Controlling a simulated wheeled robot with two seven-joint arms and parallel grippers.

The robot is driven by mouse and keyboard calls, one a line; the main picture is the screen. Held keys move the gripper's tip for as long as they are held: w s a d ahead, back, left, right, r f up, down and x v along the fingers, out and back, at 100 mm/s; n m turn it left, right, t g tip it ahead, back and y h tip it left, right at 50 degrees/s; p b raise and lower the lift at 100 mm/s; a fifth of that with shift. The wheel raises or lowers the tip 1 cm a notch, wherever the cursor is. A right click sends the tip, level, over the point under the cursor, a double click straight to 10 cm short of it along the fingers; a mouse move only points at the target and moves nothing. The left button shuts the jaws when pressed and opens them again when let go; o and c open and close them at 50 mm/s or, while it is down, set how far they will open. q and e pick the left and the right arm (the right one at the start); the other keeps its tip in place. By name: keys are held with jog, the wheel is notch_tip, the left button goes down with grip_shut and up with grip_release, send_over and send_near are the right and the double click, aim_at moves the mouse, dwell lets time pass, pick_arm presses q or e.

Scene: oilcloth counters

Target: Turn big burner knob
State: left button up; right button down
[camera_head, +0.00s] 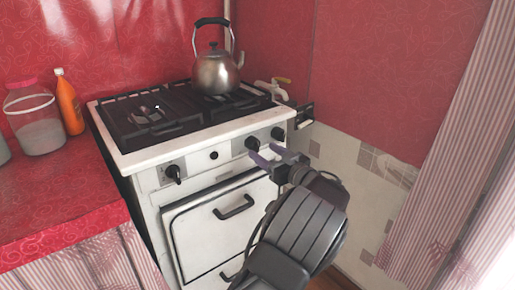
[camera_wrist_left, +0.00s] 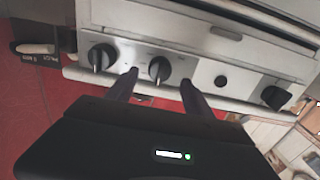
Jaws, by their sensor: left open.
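A white stove has a front panel with several black knobs. One knob (camera_head: 252,144) sits right of the small button, and it also shows in the left wrist view (camera_wrist_left: 159,69). My left gripper (camera_head: 271,155) is open in front of the panel, its dark purple fingers pointing at this knob. In the left wrist view the knob lies between the two fingertips; I cannot tell whether they touch it. Another knob (camera_head: 278,133) is at the panel's right end, and a third knob (camera_head: 174,173) is at the left. My right gripper is not in view.
A metal kettle (camera_head: 216,72) stands on the stove's black grate (camera_head: 150,112). The oven door handle (camera_head: 234,207) sticks out below the panel. A red counter (camera_head: 60,195) with a jar (camera_head: 37,125) and an orange bottle (camera_head: 69,103) is at the left. A striped curtain (camera_head: 445,170) hangs at the right.

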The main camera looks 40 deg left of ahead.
aim_at(258, 147)
pick_arm(q)
jog(key=x, duration=0.4)
jog(key=shift+a, duration=0.2)
jog(key=shift+c, duration=0.4)
grip_shut()
